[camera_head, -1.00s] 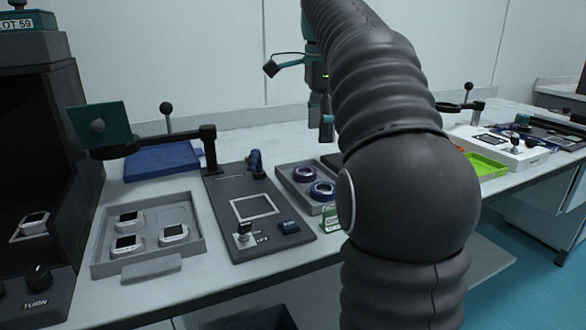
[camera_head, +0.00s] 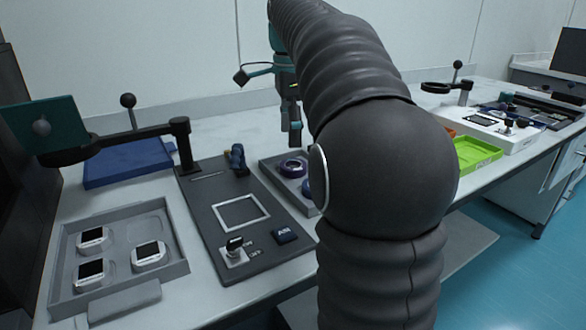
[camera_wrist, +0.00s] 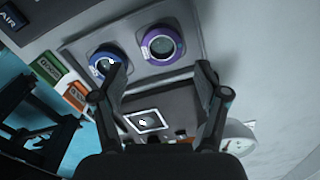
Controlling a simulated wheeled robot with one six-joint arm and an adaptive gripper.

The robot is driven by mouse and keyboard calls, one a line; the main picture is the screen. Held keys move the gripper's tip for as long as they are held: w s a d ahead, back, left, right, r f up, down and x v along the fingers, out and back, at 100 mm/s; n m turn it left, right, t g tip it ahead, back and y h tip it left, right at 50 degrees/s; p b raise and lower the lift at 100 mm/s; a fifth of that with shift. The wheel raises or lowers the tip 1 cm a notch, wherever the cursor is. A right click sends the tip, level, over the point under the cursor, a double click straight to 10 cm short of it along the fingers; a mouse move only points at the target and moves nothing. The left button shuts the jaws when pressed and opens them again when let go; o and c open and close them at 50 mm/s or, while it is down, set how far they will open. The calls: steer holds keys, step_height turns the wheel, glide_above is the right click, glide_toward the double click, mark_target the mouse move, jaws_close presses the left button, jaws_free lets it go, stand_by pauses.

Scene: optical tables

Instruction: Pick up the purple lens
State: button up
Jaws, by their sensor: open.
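The purple lens (camera_wrist: 162,45) is a ring with a dark centre. It sits in a grey tray (camera_wrist: 125,29) beside a blue lens (camera_wrist: 106,61), which is partly covered by a finger of my gripper. In the head view the purple lens (camera_head: 293,166) lies in the tray, and my arm hides part of that tray. My gripper (camera_wrist: 162,80) is open and empty in the wrist view, with its fingers spread below the purple lens in the picture. In the head view my gripper (camera_head: 291,132) hangs above and behind the tray, apart from the lens.
A dark panel (camera_head: 215,250) with a white square frame, a switch and a button lies left of the lens tray. A grey tray (camera_head: 178,268) of watch-like devices is further left. A green tray (camera_head: 476,154) and a white box (camera_head: 510,136) stand at the right.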

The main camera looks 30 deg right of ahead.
mark_target(293, 164)
steer(key=shift+d+f+b, duration=0.15)
steer(key=shift+f+b, duration=0.15)
steer(key=shift+f, duration=1.5)
steer(key=shift+d+f+b, duration=0.15)
steer(key=shift+f+b, duration=0.1)
steer(key=shift+f, duration=1.55)
steer(key=c, duration=0.9)
